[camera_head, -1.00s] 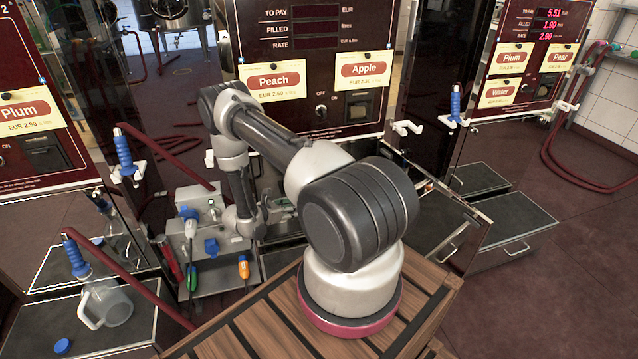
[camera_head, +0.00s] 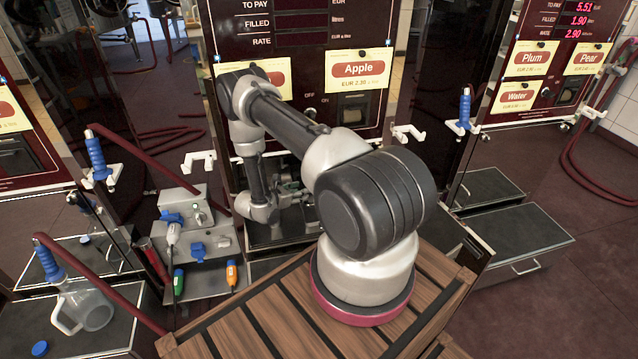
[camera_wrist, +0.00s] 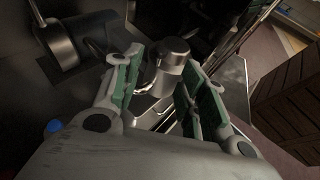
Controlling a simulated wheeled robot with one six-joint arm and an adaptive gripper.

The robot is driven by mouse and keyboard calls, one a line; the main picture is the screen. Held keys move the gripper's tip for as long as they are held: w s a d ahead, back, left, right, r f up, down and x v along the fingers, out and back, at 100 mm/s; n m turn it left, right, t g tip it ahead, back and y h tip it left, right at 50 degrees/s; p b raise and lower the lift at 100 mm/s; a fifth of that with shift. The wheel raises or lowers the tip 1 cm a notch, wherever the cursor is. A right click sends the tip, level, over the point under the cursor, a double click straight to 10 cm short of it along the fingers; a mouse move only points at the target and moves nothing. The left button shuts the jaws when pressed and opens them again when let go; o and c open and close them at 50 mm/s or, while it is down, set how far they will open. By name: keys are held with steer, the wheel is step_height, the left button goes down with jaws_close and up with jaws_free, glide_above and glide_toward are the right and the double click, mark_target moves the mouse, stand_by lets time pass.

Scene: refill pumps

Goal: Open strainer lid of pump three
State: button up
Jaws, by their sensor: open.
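My gripper (camera_wrist: 163,65) is open in the wrist view, its two green-padded fingers spread on either side of a grey metal cylinder with a rounded cap (camera_wrist: 172,56). This may be the strainer and its lid; I cannot tell whether a finger touches it. In the head view my gripper (camera_head: 288,200) is low in front of the middle dispenser with the Apple sign (camera_head: 358,69), partly hidden by my arm. The pump number is not readable there, and the strainer lid cannot be made out in that view.
Left of my gripper is a grey box unit (camera_head: 190,240) with blue covers and green and orange-handled tools. A clear jug (camera_head: 88,309) stands on the left cabinet. Another dark cylinder (camera_wrist: 62,40) is at upper left in the wrist view. Grey cabinets (camera_head: 515,240) stand at right.

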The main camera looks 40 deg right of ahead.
steer(key=x, duration=0.8)
steer(key=shift+d+r, duration=0.1)
jaws_close()
